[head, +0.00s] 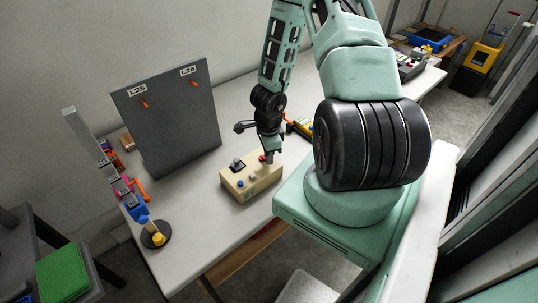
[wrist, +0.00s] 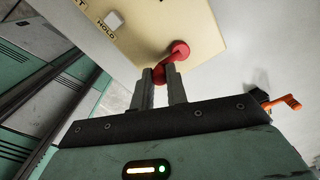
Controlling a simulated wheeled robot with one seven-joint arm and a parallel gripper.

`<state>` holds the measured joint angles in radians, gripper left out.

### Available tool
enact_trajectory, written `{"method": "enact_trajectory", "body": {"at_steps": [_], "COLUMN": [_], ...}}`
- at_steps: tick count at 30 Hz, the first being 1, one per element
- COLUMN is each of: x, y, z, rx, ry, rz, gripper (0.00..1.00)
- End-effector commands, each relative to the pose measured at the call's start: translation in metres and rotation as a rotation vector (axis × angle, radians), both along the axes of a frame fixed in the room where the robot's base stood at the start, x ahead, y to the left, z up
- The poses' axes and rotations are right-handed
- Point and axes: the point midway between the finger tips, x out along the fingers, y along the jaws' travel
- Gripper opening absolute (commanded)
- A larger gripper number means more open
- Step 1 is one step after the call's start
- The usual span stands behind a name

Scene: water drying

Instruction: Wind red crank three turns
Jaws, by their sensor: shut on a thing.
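The red crank (wrist: 179,50) sits on the face of a beige control box (wrist: 135,32) in the wrist view. Its red handle end lies between the fingertips of my gripper (wrist: 160,82), which is shut on it. My gripper (head: 270,154) reaches down to the far right corner of the box there. Only a little of the red crank (head: 263,158) shows beside the fingers.
A grey panel (head: 170,115) with two orange hooks and labels stands behind the box to the left. A yellow and black tool (head: 300,128) lies behind my gripper. The table (head: 190,240) is bare in front of the box.

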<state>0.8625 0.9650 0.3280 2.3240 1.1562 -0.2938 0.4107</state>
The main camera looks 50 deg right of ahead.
Motion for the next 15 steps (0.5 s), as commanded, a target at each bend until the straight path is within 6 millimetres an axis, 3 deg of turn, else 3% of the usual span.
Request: {"method": "enact_trajectory", "body": {"at_steps": [9, 10, 12, 15], "x": [0.0005, 0.0006, 0.0004, 0.0004], "y": [0.0001, 0.0001, 0.0001, 0.0001], "z": [0.0003, 0.0003, 0.0003, 0.0002], "rx": [-0.001, 0.0, -0.001, -0.001], "ry": [-0.001, -0.001, -0.001, -0.001], "rz": [0.0, 0.0, 0.0, 0.0], "gripper": [0.0, 0.2, 0.37, 0.37]}}
